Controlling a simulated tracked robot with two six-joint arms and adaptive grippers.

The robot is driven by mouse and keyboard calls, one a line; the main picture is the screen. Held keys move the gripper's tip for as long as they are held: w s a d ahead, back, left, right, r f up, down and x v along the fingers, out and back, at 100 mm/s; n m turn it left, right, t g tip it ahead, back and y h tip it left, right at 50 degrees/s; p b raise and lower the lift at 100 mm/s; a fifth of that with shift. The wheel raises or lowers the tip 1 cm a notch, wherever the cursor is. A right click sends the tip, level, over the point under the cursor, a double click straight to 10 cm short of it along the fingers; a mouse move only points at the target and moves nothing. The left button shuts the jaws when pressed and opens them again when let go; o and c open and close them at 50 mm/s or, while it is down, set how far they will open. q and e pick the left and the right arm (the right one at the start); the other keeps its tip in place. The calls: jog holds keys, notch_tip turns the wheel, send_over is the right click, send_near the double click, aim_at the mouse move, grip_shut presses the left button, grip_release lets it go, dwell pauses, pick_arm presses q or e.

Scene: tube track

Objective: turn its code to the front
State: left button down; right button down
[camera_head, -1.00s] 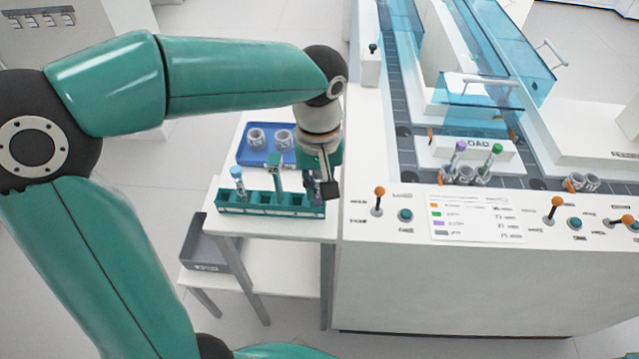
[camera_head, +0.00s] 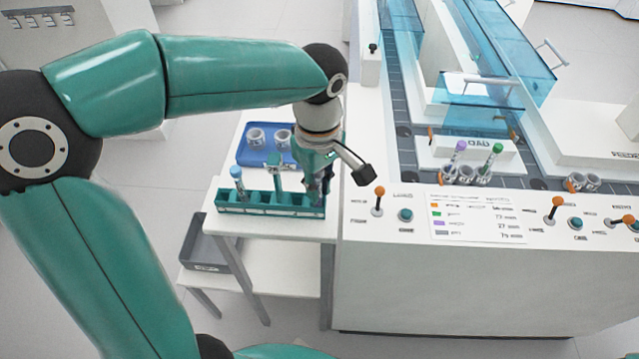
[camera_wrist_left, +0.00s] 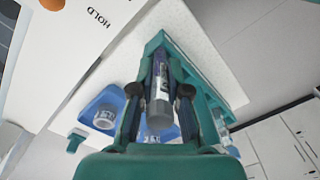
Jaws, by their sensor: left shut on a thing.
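My left gripper (camera_head: 317,182) points down at the right end of the green rack (camera_head: 270,211). In the left wrist view its two dark fingers (camera_wrist_left: 160,98) are shut on a grey-capped tube (camera_wrist_left: 158,112). A pale label with dark marks shows on the tube's side, but I cannot make out its code. The tube is upright at the rack's end; its lower part is hidden. A blue-capped tube (camera_head: 237,183) stands at the rack's left end. My right gripper is not in view.
A blue tray (camera_head: 245,158) with grey ring-like holders lies behind the rack. A green upright piece (camera_head: 275,166) stands near the rack's middle. To the right, the white console (camera_head: 400,270) carries levers, and purple-capped (camera_head: 460,147) and green-capped (camera_head: 496,149) tubes stand in holders.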

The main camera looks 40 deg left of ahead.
pick_arm(q)
jog(key=shift+f, duration=0.15)
jog(key=c, duration=1.1)
grip_release()
notch_tip(320, 180, up, 12)
jog(key=shift+w, duration=0.1)
dwell(0.6)
